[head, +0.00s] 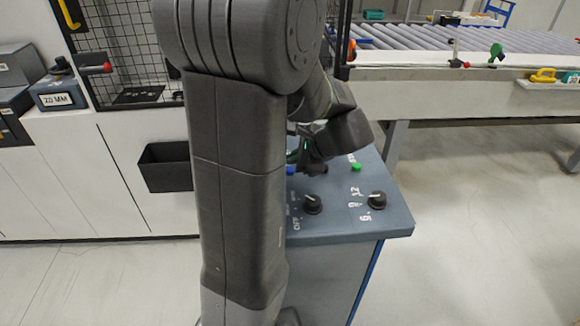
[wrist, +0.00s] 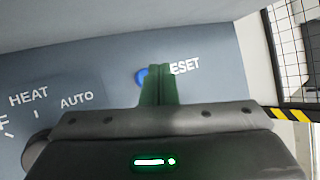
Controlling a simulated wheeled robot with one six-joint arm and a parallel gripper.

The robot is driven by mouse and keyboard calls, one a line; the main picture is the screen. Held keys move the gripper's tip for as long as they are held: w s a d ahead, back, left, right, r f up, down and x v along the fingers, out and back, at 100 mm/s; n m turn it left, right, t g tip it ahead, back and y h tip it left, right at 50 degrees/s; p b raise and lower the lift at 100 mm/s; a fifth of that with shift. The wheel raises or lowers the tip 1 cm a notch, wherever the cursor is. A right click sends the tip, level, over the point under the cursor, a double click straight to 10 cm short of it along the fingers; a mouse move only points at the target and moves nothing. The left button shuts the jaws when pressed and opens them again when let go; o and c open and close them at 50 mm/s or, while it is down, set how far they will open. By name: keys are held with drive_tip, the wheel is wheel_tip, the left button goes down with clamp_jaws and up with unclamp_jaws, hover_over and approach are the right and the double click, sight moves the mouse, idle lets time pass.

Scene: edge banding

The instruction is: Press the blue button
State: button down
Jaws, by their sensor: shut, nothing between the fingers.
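The blue button (head: 291,170) is on the sloped grey-blue control panel (head: 340,226), partly hidden by my arm in the head view. In the wrist view the blue button (wrist: 142,77) shows beside the white RESET lettering, its right side covered by my fingertips. My gripper (head: 314,166) is shut and empty, low over the panel. In the wrist view my gripper (wrist: 158,68) has its two fingertips together, overlapping the button's right edge. I cannot tell whether the tips touch it.
A green button (head: 356,166) and two black knobs, one left (head: 312,204) and one right (head: 377,200), share the panel. A roller conveyor (head: 450,62) stands behind. A black bin (head: 165,167) hangs on the white cabinet at left. The floor at right is clear.

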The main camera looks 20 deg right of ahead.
wheel_tip(320, 180, up, 5)
drive_tip(key=p, duration=0.4)
drive_tip(key=shift+f, duration=0.1)
idle(0.9)
